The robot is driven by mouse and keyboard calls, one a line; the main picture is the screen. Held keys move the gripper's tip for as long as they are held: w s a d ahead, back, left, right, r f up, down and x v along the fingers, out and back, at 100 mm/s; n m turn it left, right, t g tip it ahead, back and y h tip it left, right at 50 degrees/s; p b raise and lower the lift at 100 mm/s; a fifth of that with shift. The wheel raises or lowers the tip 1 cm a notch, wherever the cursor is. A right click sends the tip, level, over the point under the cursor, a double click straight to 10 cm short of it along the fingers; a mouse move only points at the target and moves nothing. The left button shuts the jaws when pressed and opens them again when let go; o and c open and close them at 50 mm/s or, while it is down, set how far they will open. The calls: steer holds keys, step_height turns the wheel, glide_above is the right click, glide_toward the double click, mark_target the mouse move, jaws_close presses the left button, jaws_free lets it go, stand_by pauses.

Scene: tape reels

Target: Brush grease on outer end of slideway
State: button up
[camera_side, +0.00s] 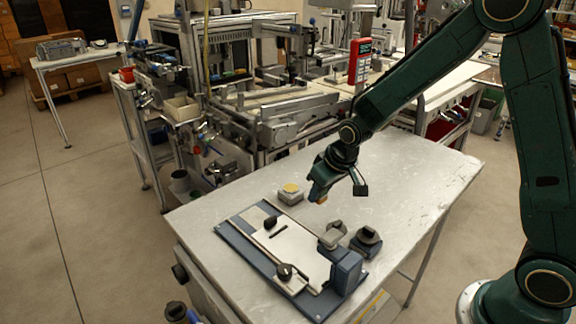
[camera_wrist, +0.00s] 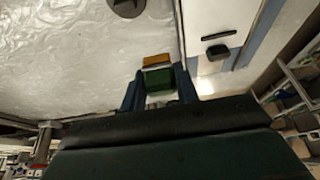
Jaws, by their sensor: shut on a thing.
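My gripper (camera_side: 338,186) is shut on a small brush and holds it above the table, behind the slide fixture. In the wrist view the brush (camera_wrist: 158,78) shows as a green block with an orange-brown end between my blue fingers (camera_wrist: 160,88). The slide fixture (camera_side: 232,238) has a blue base, a pale plate (camera_side: 300,248) and black knobs. Its pale plate and a black handle (camera_wrist: 217,51) show at the upper right of the wrist view. A grey block with a yellow top (camera_side: 291,193), possibly the grease, stands left of my gripper. I cannot tell which part is the slideway's outer end.
A dark knob-like piece (camera_side: 366,241) stands on the metal table (camera_side: 425,185) beside the fixture's grey and blue end block (camera_side: 345,268). The table's right side is clear. Machinery (camera_side: 285,125) stands close behind the table.

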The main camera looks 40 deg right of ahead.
steer(key=shift+w, duration=0.1)
steer(key=w+a, duration=1.2)
steer(key=a, duration=0.1)
steer(key=shift+a+r, duration=0.2)
steer(key=shift+a, duration=0.2)
steer(key=shift+w+f, duration=0.1)
steer(key=shift+f, duration=0.05)
